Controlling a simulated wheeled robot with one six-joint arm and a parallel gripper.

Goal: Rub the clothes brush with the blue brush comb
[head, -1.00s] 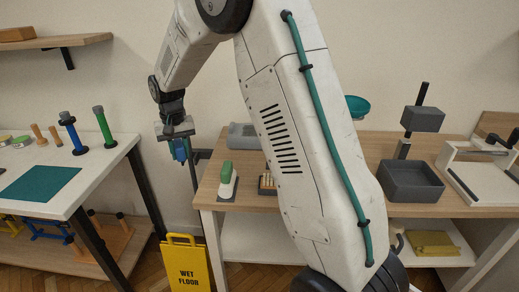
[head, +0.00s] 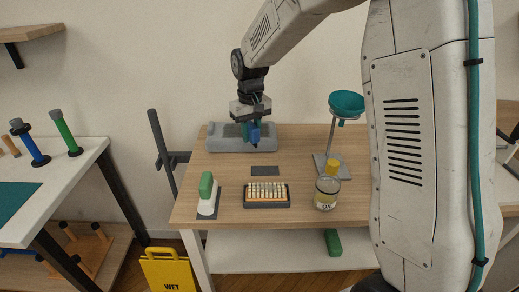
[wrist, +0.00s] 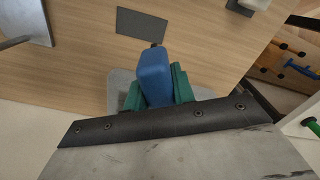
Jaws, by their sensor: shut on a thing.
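My gripper (head: 250,122) is shut on the blue brush comb (head: 254,134), which hangs down from the jaws above the back of the wooden table. In the wrist view the blue comb (wrist: 154,78) sits between the green finger pads. Its lower end is hard to make out. What appears to be the clothes brush (head: 266,195) lies near the table's front edge, a dark-framed block with rows of pale bristles facing up. It is in front of my gripper, apart from the comb. The wrist view does not show it.
A grey tray (head: 226,144) stands behind the comb. A flat dark pad (head: 265,171) lies between comb and brush. A green-topped white block (head: 207,196) is left of the brush, a can (head: 327,193) right. A teal funnel on a stand (head: 346,104) rises farther right.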

